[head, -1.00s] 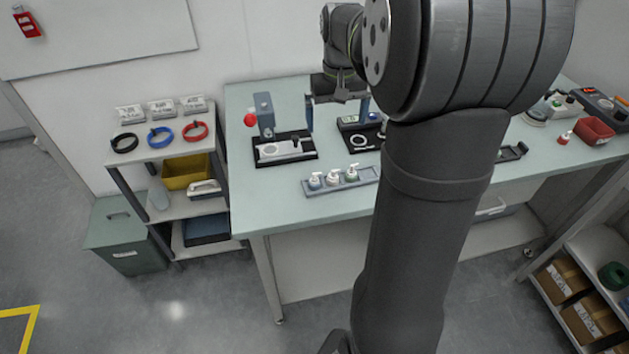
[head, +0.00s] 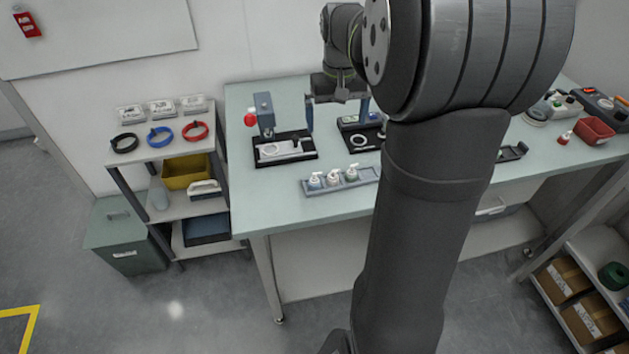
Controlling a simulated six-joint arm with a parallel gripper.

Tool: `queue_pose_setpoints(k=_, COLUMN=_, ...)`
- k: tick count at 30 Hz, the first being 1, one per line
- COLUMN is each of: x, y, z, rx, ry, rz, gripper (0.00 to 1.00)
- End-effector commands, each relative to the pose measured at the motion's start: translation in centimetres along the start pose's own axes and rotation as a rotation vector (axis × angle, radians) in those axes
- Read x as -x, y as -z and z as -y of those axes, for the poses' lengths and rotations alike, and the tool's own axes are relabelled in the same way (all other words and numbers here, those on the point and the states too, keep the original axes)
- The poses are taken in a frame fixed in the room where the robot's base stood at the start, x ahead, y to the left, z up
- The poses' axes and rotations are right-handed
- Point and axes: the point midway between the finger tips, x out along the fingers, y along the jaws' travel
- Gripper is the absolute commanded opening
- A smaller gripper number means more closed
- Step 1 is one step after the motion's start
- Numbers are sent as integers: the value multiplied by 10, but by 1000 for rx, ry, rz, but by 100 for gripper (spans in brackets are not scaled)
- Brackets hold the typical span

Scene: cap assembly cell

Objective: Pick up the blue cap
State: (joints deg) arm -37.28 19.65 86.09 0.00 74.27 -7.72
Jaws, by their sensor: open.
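My gripper (head: 337,114) is open, with its fingers spread wide above the back of the table, between and over two black-based fixtures. Nothing shows between the fingers. I cannot make out a blue cap for certain; my own arm covers much of the table's middle. Three small bottles with white pump tops stand in a grey tray (head: 308,190) in front of the fixtures, apart from the gripper.
The left fixture (head: 270,160) has a grey-blue post (head: 264,110) and red knob (head: 250,120). The right fixture (head: 351,126) is partly hidden. A shelf at left holds black, blue (head: 160,137) and red rings. A red bin (head: 593,131) stands far right. The table's front left is clear.

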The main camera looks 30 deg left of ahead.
Motion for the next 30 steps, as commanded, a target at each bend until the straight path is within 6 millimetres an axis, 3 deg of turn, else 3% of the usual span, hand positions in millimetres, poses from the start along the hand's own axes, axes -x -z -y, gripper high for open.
queue_pose_setpoints(k=5, x=0, y=0, z=0, rx=0, ry=0, rz=0, gripper=100)
queue_pose_setpoints(k=12, x=0, y=0, z=0, rx=0, ry=0, rz=0, gripper=57)
queue_pose_setpoints(k=23, x=-2, y=5, z=0, rx=-53, ry=16, rz=21, gripper=56)
queue_pose_setpoints(k=30, x=-13, y=33, z=-1, rx=-443, ry=110, rz=204, gripper=56)
